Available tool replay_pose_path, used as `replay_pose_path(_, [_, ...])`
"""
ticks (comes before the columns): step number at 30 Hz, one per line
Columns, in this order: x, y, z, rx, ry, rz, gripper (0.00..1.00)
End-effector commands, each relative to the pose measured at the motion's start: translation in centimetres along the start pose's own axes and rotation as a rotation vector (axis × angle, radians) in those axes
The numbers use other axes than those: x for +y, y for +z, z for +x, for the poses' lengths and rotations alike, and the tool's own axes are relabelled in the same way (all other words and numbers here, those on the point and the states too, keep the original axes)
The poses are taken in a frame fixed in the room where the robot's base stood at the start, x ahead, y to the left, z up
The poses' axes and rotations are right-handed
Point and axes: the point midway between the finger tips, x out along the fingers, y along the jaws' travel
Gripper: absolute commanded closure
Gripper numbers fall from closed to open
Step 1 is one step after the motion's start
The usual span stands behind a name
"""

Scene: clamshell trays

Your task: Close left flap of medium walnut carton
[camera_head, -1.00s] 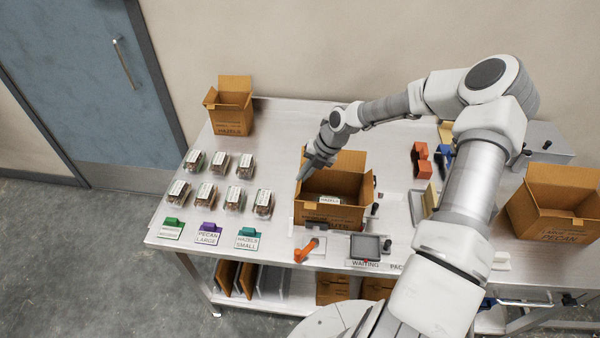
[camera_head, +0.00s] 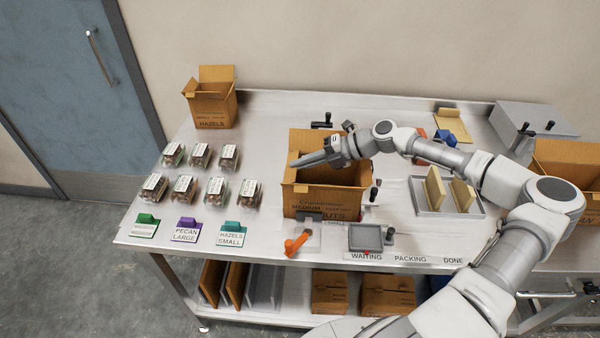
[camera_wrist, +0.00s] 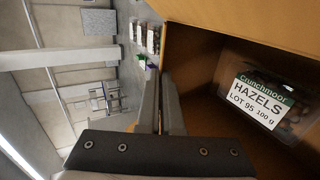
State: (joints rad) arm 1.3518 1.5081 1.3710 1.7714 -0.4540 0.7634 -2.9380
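The medium walnut carton (camera_head: 325,202) stands open-topped in the middle of the bench, its back panel upright. My gripper (camera_head: 296,163) reaches over the opening from the right, its tip at the carton's left edge. In the wrist view my gripper's fingers (camera_wrist: 160,100) are together with nothing visible between them, beside a brown carton panel (camera_wrist: 192,52). I cannot tell whether they touch it. A hazels clamshell tray (camera_wrist: 262,105) lies inside the carton. The left flap cannot be clearly made out; my gripper partly covers that side.
Several clamshell trays (camera_head: 183,186) stand left of the carton, behind label stands (camera_head: 186,225). A hazels carton (camera_head: 210,108) is at the back left. An orange-handled clamp (camera_head: 297,243) and a dark square pad (camera_head: 365,238) sit in front. Another carton (camera_head: 565,155) stands far right.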

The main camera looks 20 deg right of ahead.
Motion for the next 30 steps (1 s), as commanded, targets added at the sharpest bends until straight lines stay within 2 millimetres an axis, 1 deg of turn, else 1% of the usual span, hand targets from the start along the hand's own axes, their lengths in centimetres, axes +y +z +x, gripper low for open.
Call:
replay_pose_path(1, [-0.62, -0.14, 0.32, 0.004, 0.017, 0.001, 1.00])
replay_pose_path(2, [-0.64, -0.14, 0.31, 0.004, 0.025, 0.001, 1.00])
replay_pose_path(9, [-0.56, -0.21, 0.25, 0.007, 0.070, 0.001, 1.00])
replay_pose_path(24, [-0.45, -0.30, 0.23, 0.010, 0.079, 0.001, 1.00])
replay_pose_path(26, [-0.45, -0.31, 0.24, 0.010, 0.079, 0.001, 0.90])
replay_pose_path(27, [-0.44, -0.29, 0.24, 0.010, 0.079, 0.001, 0.83])
replay_pose_path(30, [-0.42, -0.23, 0.19, 0.008, 0.079, 0.001, 0.66])
